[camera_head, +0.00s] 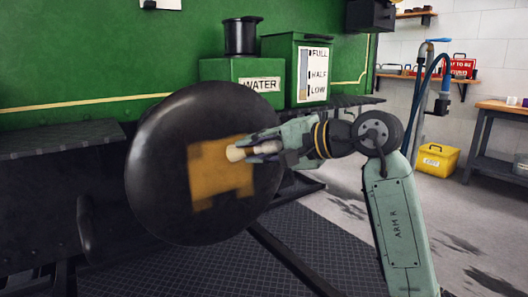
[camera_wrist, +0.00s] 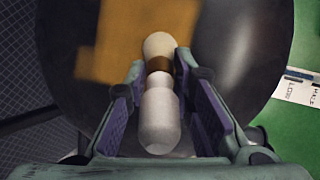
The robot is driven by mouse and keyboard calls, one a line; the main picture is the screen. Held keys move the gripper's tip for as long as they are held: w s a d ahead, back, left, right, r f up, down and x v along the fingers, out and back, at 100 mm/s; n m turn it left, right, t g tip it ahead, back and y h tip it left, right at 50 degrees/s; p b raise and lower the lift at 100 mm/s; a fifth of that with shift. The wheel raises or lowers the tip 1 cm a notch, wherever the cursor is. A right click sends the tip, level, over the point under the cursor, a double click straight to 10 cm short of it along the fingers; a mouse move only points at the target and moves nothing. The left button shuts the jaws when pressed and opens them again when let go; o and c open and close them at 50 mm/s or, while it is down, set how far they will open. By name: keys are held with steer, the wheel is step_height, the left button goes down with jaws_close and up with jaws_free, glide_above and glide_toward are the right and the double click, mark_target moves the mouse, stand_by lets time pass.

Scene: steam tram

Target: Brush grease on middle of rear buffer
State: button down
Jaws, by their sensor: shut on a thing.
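The rear buffer (camera_head: 160,150) is a large round black disc, left of centre in the head view. A yellow-brown grease patch (camera_head: 215,188) covers its middle, with uneven edges. My gripper (camera_head: 268,147) is shut on a brush (camera_head: 235,154) with a pale rounded tip. The tip lies over the upper right part of the patch; I cannot tell whether it touches. In the wrist view the brush (camera_wrist: 160,118) sits between both fingers, with a brown band and its pale tip pointing at the buffer (camera_wrist: 235,60). The patch (camera_wrist: 120,40) shows to the left of the tip.
A green tank marked WATER (camera_head: 230,70) and a level gauge (camera_head: 313,75) stand behind the buffer. A yellow box (camera_head: 437,160) is on the floor at right, near a workbench (camera_head: 500,108). The floor at lower right is open, with dark stains.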

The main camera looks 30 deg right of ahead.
steer(key=shift+s+a+b, duration=0.1)
steer(key=shift+a+b, duration=1.5)
steer(key=shift+a, duration=3.05)
steer(key=s+b, duration=0.1)
steer(key=s, duration=0.5)
steer(key=shift+d, duration=0.15)
steer(key=shift+s, duration=0.1)
steer(key=s, duration=0.3)
steer(key=shift+w, duration=0.1)
